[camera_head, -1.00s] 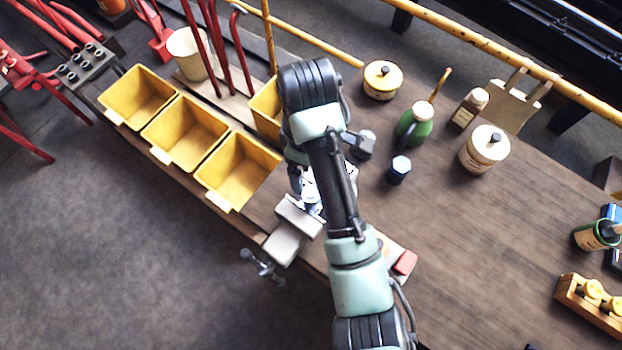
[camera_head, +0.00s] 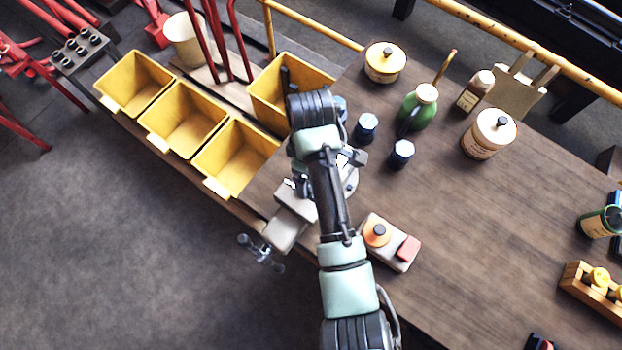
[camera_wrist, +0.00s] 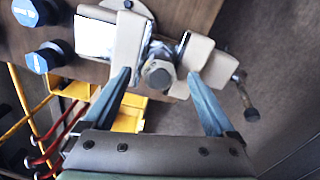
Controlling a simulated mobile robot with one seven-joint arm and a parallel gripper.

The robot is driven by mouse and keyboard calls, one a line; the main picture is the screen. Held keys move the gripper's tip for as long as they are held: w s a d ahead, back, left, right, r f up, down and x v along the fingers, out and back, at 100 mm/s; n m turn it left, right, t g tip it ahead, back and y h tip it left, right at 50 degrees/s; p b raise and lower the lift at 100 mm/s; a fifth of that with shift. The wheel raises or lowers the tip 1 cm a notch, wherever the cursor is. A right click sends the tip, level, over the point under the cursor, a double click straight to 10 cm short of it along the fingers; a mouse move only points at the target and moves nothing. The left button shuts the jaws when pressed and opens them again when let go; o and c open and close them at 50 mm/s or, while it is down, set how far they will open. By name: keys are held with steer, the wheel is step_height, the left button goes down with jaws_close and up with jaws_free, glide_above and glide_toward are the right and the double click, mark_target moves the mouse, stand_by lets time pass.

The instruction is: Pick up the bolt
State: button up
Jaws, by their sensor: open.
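The bolt (camera_wrist: 158,75) shows in the wrist view as a dark grey hexagonal head between the pale jaws of a vise (camera_wrist: 131,40). My gripper (camera_wrist: 158,77) is open, with one blue-grey finger on each side of the bolt head in the picture. I cannot tell how far the fingertips are above it, and no contact is clear. In the head view the vise (camera_head: 292,207) sits at the bench's front edge. My arm hides the bolt and most of the gripper there.
Yellow bins (camera_head: 236,158) stand left of the vise. Blue-capped containers (camera_head: 402,153), a green bottle (camera_head: 420,106) and pale lidded jars (camera_head: 489,133) stand behind and right. A pale block with an orange knob (camera_head: 377,234) lies right of my arm.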

steer(key=shift+f, duration=1.15)
jaws_close()
